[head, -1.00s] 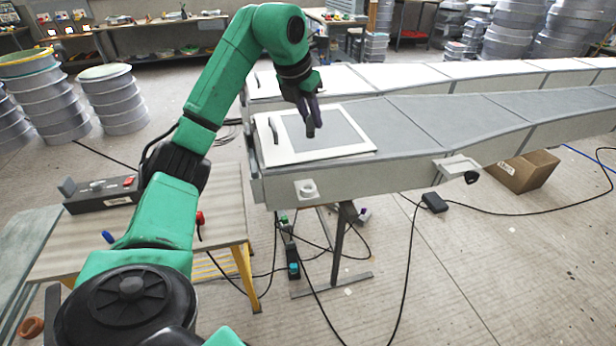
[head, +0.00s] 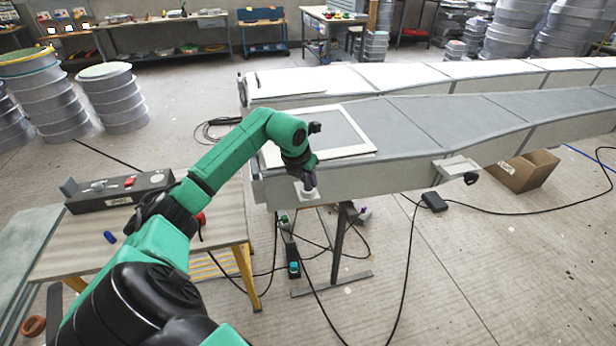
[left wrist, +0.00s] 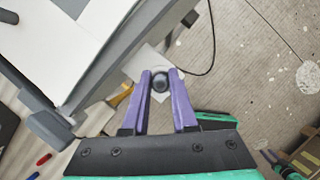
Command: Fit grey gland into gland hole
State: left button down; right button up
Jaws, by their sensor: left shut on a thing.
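My left gripper (head: 311,184) is at the front end wall of the near mould, right in front of the small white plate (head: 305,195) fixed there. In the left wrist view, the purple fingers (left wrist: 160,88) are shut on a dark grey, round-ended piece, the gland (left wrist: 160,82). The white plate (left wrist: 143,64) lies just beyond the fingertips. The gripper hides most of the plate in the head view, and the gland hides its hole. I cannot tell whether the gland touches the plate or is in the hole. My right gripper is not in view.
The long grey mould (head: 450,115) has a white frame (head: 355,152) on top. A wooden table (head: 150,225) with a control box (head: 120,193) stands at left. Cables and a metal stand leg (head: 340,240) are below the mould.

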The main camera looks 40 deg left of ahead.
pick_arm(q)
jog(key=c, duration=0.7)
grip_release()
